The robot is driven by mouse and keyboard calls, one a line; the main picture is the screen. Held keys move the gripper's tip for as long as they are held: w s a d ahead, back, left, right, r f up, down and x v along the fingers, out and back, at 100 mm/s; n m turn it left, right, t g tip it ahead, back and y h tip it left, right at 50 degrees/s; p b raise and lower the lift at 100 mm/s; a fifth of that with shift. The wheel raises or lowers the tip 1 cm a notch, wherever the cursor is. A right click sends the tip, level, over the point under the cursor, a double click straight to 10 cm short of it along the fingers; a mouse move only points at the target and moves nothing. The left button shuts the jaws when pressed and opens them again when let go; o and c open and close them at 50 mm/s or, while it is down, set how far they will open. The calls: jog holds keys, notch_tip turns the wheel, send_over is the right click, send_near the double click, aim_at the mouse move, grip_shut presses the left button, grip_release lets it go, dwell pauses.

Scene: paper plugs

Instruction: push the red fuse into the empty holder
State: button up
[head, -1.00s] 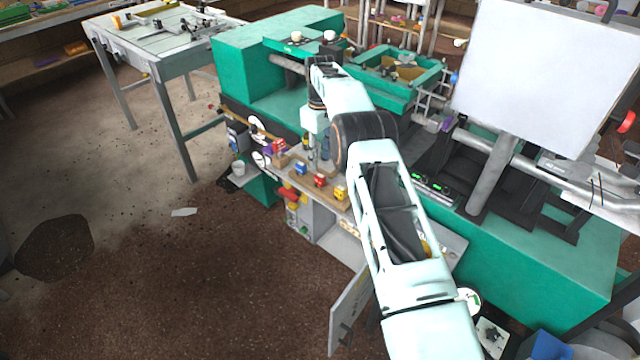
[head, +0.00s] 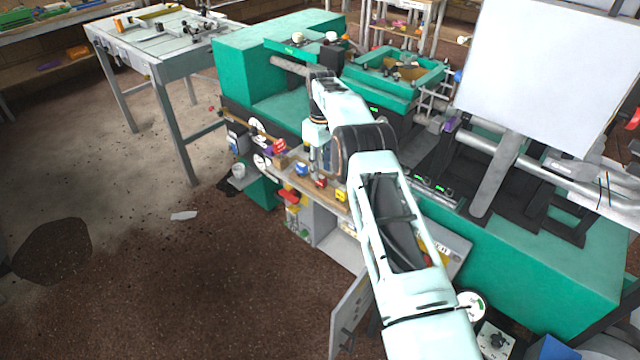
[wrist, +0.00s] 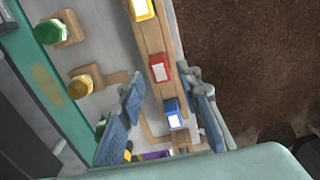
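A red fuse (wrist: 160,70) with a white label sits in a wooden rail (wrist: 154,38) in the wrist view, between a yellow fuse (wrist: 142,9) and a blue fuse (wrist: 173,114). It also shows in the head view (head: 321,183). My gripper (wrist: 163,80) is open and empty, its two blue-grey fingers on either side of the rail. The red fuse lies between or just past the fingertips; contact is not visible. In the head view my gripper (head: 321,172) hangs down over the row of fuses. I cannot make out which holder is empty.
A green knob (wrist: 52,32) and a yellow knob (wrist: 80,87) on wooden blocks stand left of the rail in the wrist view. A red block (head: 279,147) stands at the shelf's far end. The green machine (head: 560,270) rises beside the shelf; open floor (head: 180,290) lies left.

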jog(key=shift+f+b, duration=0.85)
jog(key=shift+f, duration=0.65)
jog(key=shift+c, duration=0.4)
grip_shut()
jog(key=shift+r, duration=0.1)
jog(key=shift+r+p, duration=1.3)
jog(key=shift+r, duration=1.15)
